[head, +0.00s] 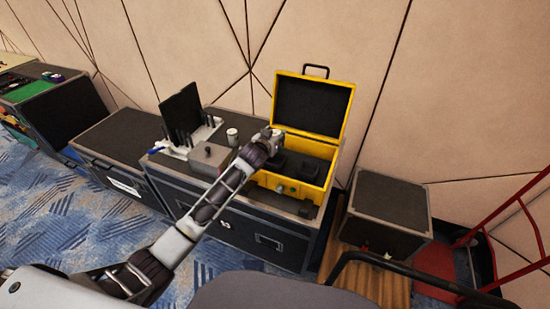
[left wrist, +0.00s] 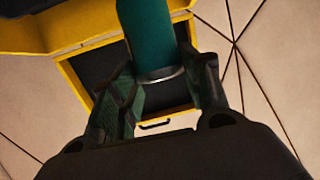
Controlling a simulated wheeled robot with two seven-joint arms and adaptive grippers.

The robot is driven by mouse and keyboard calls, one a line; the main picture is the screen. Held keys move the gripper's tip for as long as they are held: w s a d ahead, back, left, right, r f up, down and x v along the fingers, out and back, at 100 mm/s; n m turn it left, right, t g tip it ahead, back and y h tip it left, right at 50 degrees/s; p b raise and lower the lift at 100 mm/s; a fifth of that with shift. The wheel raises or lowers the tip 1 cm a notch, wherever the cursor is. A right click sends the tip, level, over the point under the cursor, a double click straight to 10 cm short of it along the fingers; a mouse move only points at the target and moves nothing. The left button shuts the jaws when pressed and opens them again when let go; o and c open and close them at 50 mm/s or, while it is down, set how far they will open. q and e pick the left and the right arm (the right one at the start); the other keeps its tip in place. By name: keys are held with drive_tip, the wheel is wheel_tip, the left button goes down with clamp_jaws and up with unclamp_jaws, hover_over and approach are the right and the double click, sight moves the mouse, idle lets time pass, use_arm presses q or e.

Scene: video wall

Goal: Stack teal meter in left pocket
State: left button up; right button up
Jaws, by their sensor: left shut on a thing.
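The teal meter (left wrist: 147,38) shows in the left wrist view as a teal body with a pale metal rim at its near end. My left gripper (left wrist: 163,82) is shut on it, with one finger on each side. In the head view, my left gripper (head: 272,138) is over the left part of the open yellow case (head: 312,193); I cannot make out the meter there. The case has a dark padded inside, and its left pocket is largely hidden by my gripper and arm. The case also shows in the left wrist view (left wrist: 84,48), behind the meter. My right gripper is out of view.
The yellow lid (head: 346,100) stands open against the wall side. Left of the case are a grey box (head: 209,157), a white canister (head: 232,136) and a tool rack with an upright black panel (head: 181,108). A dark box (head: 389,205) and a red hand truck (head: 445,262) are at right.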

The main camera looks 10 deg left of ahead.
use_arm(q)
wheel_tip(320, 180, down, 4)
drive_tip(key=shift+r, duration=0.15)
drive_tip(key=shift+f, duration=2.7)
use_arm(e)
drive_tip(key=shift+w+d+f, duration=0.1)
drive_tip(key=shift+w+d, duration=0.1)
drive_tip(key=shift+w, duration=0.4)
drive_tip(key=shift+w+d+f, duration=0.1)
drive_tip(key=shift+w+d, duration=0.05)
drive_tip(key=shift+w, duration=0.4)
use_arm(q)
drive_tip(key=shift+b, duration=0.3)
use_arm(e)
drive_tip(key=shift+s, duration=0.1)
